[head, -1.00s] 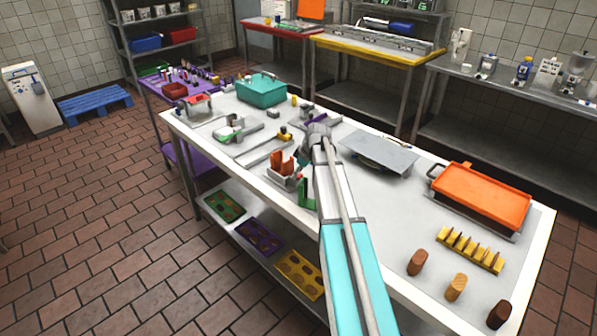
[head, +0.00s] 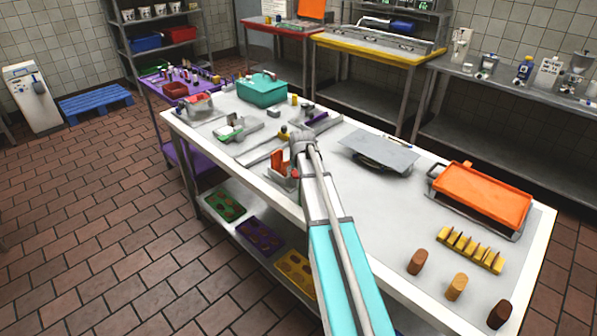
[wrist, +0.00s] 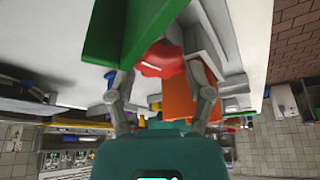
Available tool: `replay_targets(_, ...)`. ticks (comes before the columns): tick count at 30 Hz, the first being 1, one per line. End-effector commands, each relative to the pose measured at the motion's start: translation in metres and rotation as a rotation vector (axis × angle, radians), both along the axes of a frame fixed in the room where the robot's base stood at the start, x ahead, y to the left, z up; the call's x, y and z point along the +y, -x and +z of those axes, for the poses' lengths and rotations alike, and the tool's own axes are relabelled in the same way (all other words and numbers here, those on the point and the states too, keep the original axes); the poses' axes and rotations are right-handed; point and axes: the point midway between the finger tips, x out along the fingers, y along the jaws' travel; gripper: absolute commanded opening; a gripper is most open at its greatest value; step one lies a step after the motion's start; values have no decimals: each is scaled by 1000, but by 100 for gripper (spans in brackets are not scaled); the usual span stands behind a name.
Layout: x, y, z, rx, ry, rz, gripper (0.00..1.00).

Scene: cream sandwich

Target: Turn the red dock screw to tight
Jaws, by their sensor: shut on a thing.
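The red dock screw (wrist: 158,57), a rounded red knob with a pale line across its face, shows in the wrist view. My gripper (wrist: 162,72) is shut on it, one finger on each side. A green part (wrist: 125,30) stands close beside the knob and partly covers it. An orange block (wrist: 180,107) shows behind one finger. In the head view the grey dock with the orange block (head: 279,162) sits near the table's front edge.
The white table (head: 385,215) holds a grey sloped plate (head: 380,150), an orange-topped tray (head: 485,192), a yellow rack (head: 470,250) and a teal box (head: 262,90). Small fixtures crowd the left part. The table's middle right is bare.

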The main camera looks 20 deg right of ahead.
Motion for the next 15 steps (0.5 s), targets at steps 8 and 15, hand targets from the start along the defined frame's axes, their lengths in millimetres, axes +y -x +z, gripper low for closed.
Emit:
replay_targets(8, 3, -3, 0, -3, 0, -246, 19)
replay_targets(15, 4, -4, 0, -3, -1, -456, 19)
